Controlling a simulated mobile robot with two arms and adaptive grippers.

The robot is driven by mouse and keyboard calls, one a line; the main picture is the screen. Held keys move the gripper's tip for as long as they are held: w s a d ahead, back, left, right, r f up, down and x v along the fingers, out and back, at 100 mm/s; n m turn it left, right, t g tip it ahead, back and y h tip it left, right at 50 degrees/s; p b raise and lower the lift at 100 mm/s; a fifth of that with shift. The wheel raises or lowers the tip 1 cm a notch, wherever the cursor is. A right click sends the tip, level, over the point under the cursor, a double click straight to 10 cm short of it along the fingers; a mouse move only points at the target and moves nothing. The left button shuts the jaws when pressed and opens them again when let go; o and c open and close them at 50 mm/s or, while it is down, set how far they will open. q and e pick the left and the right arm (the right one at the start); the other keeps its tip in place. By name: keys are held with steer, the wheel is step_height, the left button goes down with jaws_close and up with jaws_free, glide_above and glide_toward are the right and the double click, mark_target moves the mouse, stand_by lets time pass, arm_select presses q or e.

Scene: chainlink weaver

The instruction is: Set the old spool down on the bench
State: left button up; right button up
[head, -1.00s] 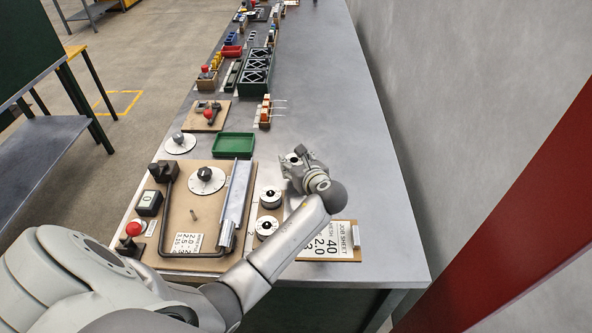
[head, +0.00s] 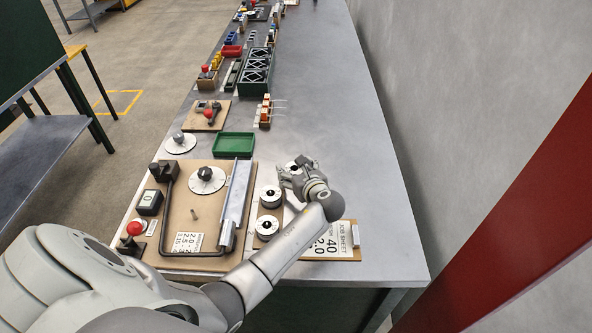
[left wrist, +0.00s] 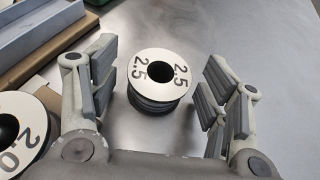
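The spool (left wrist: 160,78), with a white face marked 2.5 and a dark centre hole, stands upright on the grey bench (left wrist: 200,25) between the fingers of my left gripper (left wrist: 160,95). The fingers are spread, with a gap on each side of the spool, so the gripper is open around it without touching. In the head view my left gripper (head: 299,178) is low over the bench and partly hides the spool (head: 292,167). My right gripper is not in view.
Two more white-topped spools (head: 270,197) (head: 266,228) stand just left of my gripper; one, marked 2.0 (left wrist: 12,120), shows in the wrist view. A board with a bent frame (head: 200,215), a green tray (head: 234,145) and a job sheet (head: 325,240) lie nearby. Bench to the right is clear.

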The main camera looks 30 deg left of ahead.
arm_select(q)
steer(key=shift+r, duration=0.1)
steer(key=b+v, duration=0.1)
steer(key=v, duration=1.1)
steer(key=shift+s, duration=0.1)
